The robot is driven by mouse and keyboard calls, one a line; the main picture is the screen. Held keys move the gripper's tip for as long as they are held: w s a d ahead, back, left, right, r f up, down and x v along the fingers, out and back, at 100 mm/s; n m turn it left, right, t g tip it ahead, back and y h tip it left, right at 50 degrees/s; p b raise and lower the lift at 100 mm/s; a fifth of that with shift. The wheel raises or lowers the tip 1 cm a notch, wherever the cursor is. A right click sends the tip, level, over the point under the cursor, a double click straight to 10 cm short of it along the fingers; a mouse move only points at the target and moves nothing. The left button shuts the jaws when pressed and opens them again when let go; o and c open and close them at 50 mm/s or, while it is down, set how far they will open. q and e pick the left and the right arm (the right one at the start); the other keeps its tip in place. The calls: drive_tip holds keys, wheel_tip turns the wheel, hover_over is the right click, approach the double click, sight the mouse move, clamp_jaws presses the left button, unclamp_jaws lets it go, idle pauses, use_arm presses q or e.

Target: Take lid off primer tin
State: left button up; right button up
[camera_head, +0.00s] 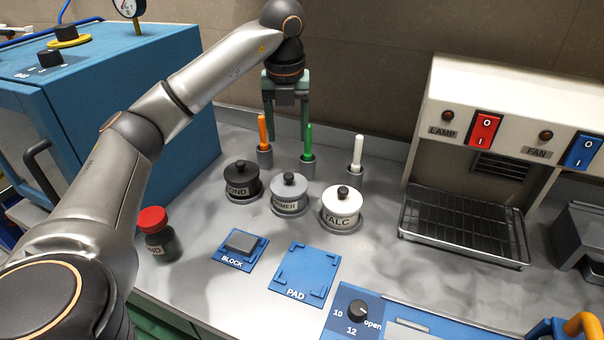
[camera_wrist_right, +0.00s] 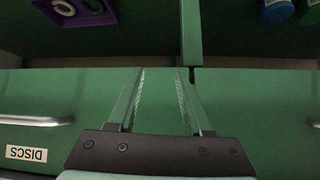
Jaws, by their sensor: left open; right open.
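The primer tin (camera_head: 290,197) is grey, its label partly readable, and stands in the middle of a row of three tins. Its grey lid (camera_head: 289,184) with a black knob (camera_head: 289,178) is on it. My left gripper (camera_head: 287,136) is open and empty, fingers pointing down. In the head view it appears above and behind the primer tin, near the upright brushes, apart from the lid. My right gripper (camera_wrist_right: 160,76) is open and empty in the right wrist view, in front of green drawer fronts. It does not show in the head view.
A black tin (camera_head: 242,182) and a white TALC tin (camera_head: 342,208) flank the primer tin. Behind stand orange (camera_head: 262,132), green (camera_head: 308,141) and white (camera_head: 357,154) handles in holders. A red-capped bottle (camera_head: 158,238), block (camera_head: 240,247) and blue pad (camera_head: 305,270) lie nearer.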

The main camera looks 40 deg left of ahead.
use_arm(q)
hover_over(289, 174)
drive_tip(key=s, duration=0.2)
wheel_tip(289, 174, down, 6)
drive_tip(key=f, duration=0.2)
drive_tip(key=w+f, duration=0.1)
drive_tip(key=f, duration=0.1)
drive_tip(key=f+p, duration=0.1)
drive_tip(key=f, duration=0.1)
drive_tip(key=shift+w, duration=0.35)
drive_tip(key=shift+r, duration=0.1)
clamp_jaws()
